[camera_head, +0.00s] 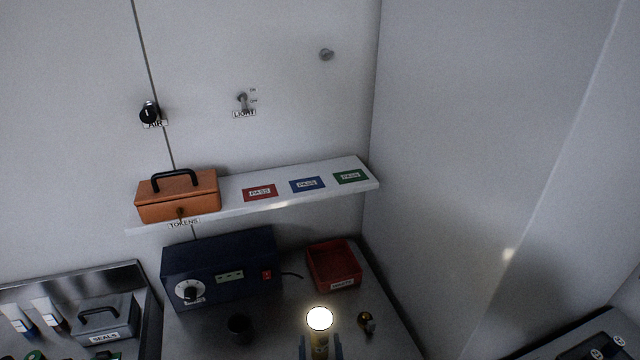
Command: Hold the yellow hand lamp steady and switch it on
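The yellow hand lamp (320,339) is at the bottom middle of the head view. Its round face (319,318) glows bright white, and only a short piece of its yellowish body shows below it. Two bluish upright fingers (320,348) stand close on either side of the body. They look like one gripper of mine around the lamp, but the frame cuts off the arm, so I cannot tell which gripper it is or how firmly it grips. The lamp's switch is not visible. No second gripper can be made out.
A dark blue box with a dial (218,270), a red tray (333,266), a dark cup (240,328) and a small brass-coloured object (366,322) stand on the grey counter (385,300). A shelf (227,192) above carries an orange box (178,199). A wall closes the right side.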

